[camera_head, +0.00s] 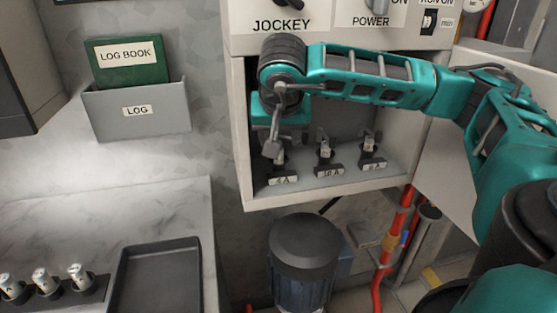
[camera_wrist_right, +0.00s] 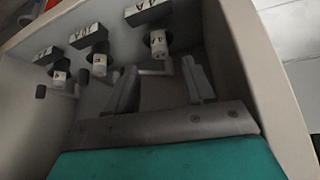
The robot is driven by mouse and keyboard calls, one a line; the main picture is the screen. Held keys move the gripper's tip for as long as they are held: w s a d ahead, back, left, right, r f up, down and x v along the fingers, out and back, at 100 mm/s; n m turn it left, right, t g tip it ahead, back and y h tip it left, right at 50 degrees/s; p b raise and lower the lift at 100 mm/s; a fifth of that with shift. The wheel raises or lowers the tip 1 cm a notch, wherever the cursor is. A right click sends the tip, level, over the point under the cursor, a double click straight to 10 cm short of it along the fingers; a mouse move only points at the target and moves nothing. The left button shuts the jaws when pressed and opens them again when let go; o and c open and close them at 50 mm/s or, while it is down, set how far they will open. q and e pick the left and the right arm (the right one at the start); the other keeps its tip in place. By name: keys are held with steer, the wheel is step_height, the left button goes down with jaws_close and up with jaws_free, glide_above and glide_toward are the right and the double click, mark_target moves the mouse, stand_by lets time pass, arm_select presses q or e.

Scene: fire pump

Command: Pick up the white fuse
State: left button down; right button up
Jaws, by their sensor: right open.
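Several whitish fuses are in view. One white fuse (camera_wrist_right: 157,43) sits in a holder with a "4 A" label (camera_wrist_right: 147,12) inside the open cabinet, nearest my right gripper. Two more cabinet fuses, a middle one (camera_head: 325,147) and a right one (camera_head: 370,140), stand in labelled holders. My right gripper (camera_head: 272,150) is in the cabinet's left part, partly covering the left holder. In the wrist view the right gripper (camera_wrist_right: 162,84) is open, its fingers apart with nothing between them, short of the nearest fuse. My left gripper is not in view.
The cabinet's side wall (camera_head: 241,130) and lower edge (camera_head: 330,190) bound the space around the right gripper. At the lower left, more fuses (camera_head: 41,278) stand in a rack beside an empty dark tray (camera_head: 160,282). A dark motor (camera_head: 303,250) is below the cabinet.

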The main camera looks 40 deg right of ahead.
mark_target(279, 160)
steer(key=x, duration=0.4)
steer(key=shift+w+d+f, duration=0.1)
steer(key=shift+d+f, duration=0.05)
steer(key=shift+f, duration=0.1)
jaws_close()
